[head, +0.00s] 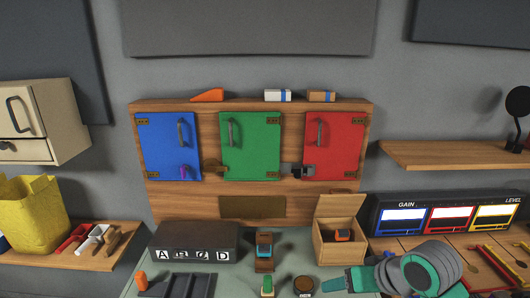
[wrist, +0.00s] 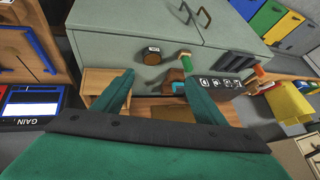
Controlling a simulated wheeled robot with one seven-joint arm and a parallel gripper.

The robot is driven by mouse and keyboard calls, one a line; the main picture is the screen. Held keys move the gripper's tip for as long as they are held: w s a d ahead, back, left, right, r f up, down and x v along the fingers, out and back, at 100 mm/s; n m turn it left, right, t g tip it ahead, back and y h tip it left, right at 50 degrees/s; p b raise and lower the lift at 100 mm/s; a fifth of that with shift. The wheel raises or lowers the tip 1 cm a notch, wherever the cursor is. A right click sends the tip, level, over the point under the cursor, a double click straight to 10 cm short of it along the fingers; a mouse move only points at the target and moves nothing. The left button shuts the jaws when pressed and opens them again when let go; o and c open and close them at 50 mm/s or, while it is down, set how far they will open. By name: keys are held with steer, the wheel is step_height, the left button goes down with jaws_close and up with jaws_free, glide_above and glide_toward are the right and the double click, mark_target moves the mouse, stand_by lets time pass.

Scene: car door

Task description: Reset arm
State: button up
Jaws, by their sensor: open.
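My gripper (head: 328,285) shows low in the head view, right of centre, at the end of my green and grey arm and pointing left. Its two green fingers stand apart in the wrist view (wrist: 164,80), with nothing held between them. Beyond them are a wooden box (wrist: 98,82), a dark round knob (wrist: 151,57) and a dark lettered block (wrist: 216,86). In the head view, the wooden panel (head: 210,196) behind has a blue door (head: 160,150), a green door (head: 255,145) and a red door (head: 343,145), all looking shut.
On the grey-green bench sit the lettered block (head: 190,245), an open-lidded wooden box (head: 326,250) and a dark round knob (head: 303,285), close to my gripper. A gauge unit (head: 445,195) stands right; a yellow bag (head: 30,220) stands left. Space before the doors is clear.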

steer(key=w+a+f+m+t+y, duration=0.2)
steer(key=w+a+t, duration=0.25)
steer(key=a, duration=0.55)
steer(key=w+a+f+m+t+y, duration=0.1)
steer(key=w+a+f+m+t, duration=0.3)
steer(key=a, duration=0.6)
steer(key=s+a+f+m+t+h, duration=0.1)
steer(key=s+a+f+h, duration=0.15)
steer(key=s+f, duration=0.65)
steer(key=s+a+f+m+h, duration=0.1)
steer(key=s+f+h, duration=0.4)
steer(key=s, duration=0.9)
steer(key=s+d+n, duration=0.1)
steer(key=s+n, duration=0.2)
steer(key=s, duration=0.7)
steer(key=s+d+n+y, duration=0.1)
steer(key=s+n, duration=0.3)
steer(key=s, duration=0.6)
steer(key=shift+s+d+r, duration=0.2)
steer(key=shift+d+r, duration=0.15)
steer(key=shift+d, duration=0.35)
